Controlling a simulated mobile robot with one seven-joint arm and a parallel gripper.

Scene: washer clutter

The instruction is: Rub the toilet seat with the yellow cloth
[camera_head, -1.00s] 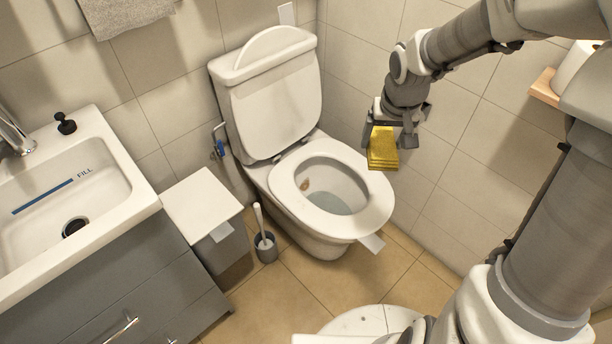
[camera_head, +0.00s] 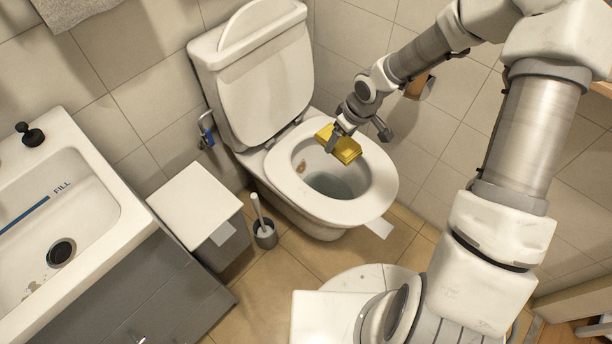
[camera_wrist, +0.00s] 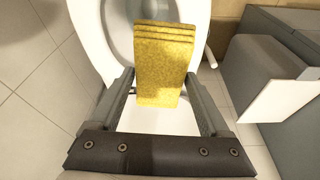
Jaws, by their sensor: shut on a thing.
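The yellow cloth (camera_head: 345,150) is a folded stack, also seen in the wrist view (camera_wrist: 163,60). My gripper (camera_head: 335,140) is shut on it; in the wrist view the two fingers (camera_wrist: 165,105) stand at either side of its near end. The toilet seat (camera_head: 381,183) is a white ring, lowered on the bowl, with the lid (camera_head: 262,95) upright behind it. The cloth is over the back right of the seat opening. Whether it touches the seat I cannot tell. In the wrist view the seat (camera_wrist: 93,40) shows behind the cloth, which hides part of it.
A lidded bin (camera_head: 190,205) and a toilet brush in its holder (camera_head: 264,235) stand left of the toilet. A sink cabinet (camera_head: 150,285) is at the far left. A tiled wall (camera_head: 420,140) is close on the right. Brown marks show inside the bowl (camera_head: 320,180).

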